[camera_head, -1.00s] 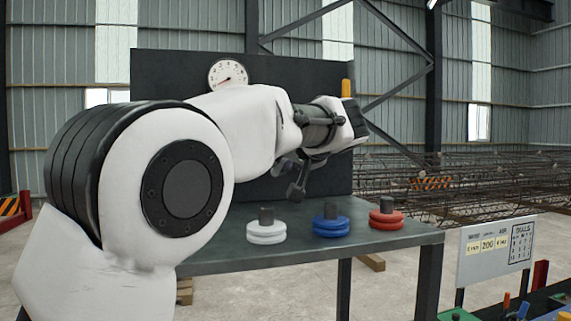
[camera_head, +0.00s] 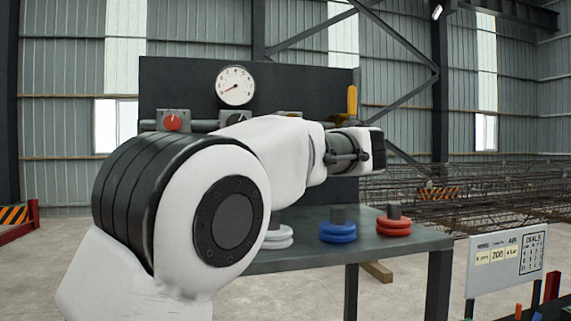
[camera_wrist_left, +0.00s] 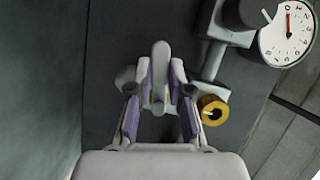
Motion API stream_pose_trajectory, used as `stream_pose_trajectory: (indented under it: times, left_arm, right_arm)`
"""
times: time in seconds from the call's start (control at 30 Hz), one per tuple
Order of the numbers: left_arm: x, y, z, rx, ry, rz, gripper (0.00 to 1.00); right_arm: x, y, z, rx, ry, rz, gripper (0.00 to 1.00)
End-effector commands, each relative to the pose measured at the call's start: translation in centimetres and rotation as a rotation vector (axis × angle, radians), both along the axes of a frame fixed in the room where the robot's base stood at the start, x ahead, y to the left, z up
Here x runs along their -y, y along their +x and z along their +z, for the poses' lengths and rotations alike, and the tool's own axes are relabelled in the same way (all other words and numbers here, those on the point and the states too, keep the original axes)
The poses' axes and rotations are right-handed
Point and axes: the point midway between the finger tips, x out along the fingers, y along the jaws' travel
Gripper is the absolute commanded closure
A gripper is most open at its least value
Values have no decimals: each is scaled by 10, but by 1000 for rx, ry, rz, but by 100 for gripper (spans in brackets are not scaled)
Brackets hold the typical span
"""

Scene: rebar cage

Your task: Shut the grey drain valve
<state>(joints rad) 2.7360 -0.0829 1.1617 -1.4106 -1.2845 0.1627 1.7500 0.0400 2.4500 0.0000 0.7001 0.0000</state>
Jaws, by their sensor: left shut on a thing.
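In the left wrist view, a grey lever handle (camera_wrist_left: 160,50), which looks like the drain valve's, stands between the fingers of my left gripper (camera_wrist_left: 160,76). The gripper is shut on it, with one finger on each side. In the head view my white left arm reaches in front of the dark panel (camera_head: 190,85). It hides the grey valve and the gripper there. How far the valve is turned cannot be told. My right gripper is not in view.
A round gauge (camera_head: 235,86), a red knob (camera_head: 171,121) and a yellow handle (camera_head: 352,101) are on the panel. White (camera_head: 278,238), blue (camera_head: 338,231) and red (camera_head: 394,226) discs sit on the table (camera_head: 410,243). A sign board (camera_head: 506,255) stands at right.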

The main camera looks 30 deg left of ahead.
Motion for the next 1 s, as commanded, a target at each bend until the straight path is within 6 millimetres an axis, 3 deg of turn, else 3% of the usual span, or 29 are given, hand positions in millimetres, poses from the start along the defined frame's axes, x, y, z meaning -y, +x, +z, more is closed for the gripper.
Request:
stream_pose_trajectory:
  times: [0.33, 0.9, 0.93, 1.0]
  left_arm:
    - [-2, -1, 8, -134, 118, 1, 100]
    - [-1, -1, 12, -162, 148, -1, 100]
    - [-1, -1, 12, -161, 148, -1, 78]
    - [-1, -1, 13, -161, 148, -1, 56]
  right_arm:
    - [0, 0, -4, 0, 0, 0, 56]
    - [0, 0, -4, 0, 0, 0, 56]
    - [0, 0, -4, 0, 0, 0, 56]
    - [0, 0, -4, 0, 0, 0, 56]
